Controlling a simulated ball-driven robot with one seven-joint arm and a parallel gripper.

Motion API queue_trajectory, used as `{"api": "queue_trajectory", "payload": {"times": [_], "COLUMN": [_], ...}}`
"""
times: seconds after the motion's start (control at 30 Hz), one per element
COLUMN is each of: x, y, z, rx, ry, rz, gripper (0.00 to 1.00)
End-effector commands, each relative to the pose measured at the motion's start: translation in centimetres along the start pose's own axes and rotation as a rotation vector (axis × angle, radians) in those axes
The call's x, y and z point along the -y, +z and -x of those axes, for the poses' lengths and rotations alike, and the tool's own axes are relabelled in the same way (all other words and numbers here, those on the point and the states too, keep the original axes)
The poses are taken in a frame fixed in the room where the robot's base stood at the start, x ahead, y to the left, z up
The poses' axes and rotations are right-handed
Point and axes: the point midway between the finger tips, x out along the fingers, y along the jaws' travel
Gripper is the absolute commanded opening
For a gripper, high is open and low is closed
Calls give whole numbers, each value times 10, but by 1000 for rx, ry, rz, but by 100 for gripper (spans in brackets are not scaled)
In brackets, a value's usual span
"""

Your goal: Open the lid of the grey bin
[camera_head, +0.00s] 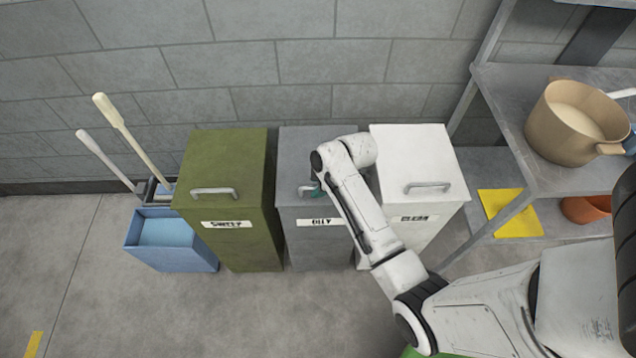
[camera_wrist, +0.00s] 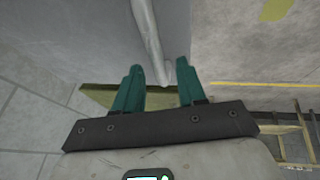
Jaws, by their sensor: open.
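The grey bin (camera_head: 291,235) stands between a green bin and a white bin, and its front label reads "OILY". Its lid (camera_head: 291,150) looks closed and lies flat. The lid's bar handle (camera_head: 304,191) shows only partly, as my forearm and wrist cover the right part. My gripper (camera_head: 318,188) is at the handle, with only a bit of teal finger visible. In the wrist view the grey handle (camera_wrist: 150,40) runs between the two teal fingers of my gripper (camera_wrist: 160,68). The fingers are apart; I cannot tell whether either touches the handle.
The green bin (camera_head: 228,245) and the white bin (camera_head: 425,150) stand close on both sides, lids closed. A blue bucket (camera_head: 170,255) with mop handles is at far left. A metal shelf (camera_head: 500,100) with a tan pot (camera_head: 560,140) is at right. Floor in front is clear.

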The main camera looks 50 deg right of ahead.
Motion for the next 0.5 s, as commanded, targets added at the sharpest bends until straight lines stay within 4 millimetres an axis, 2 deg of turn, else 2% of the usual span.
{"api": "queue_trajectory", "payload": {"times": [0.2,0.5], "x": [0,0], "y": [0,0], "z": [0,0], "rx": [0,0], "ry": [0,0], "rz": [0,0], "gripper": [40,12]}}
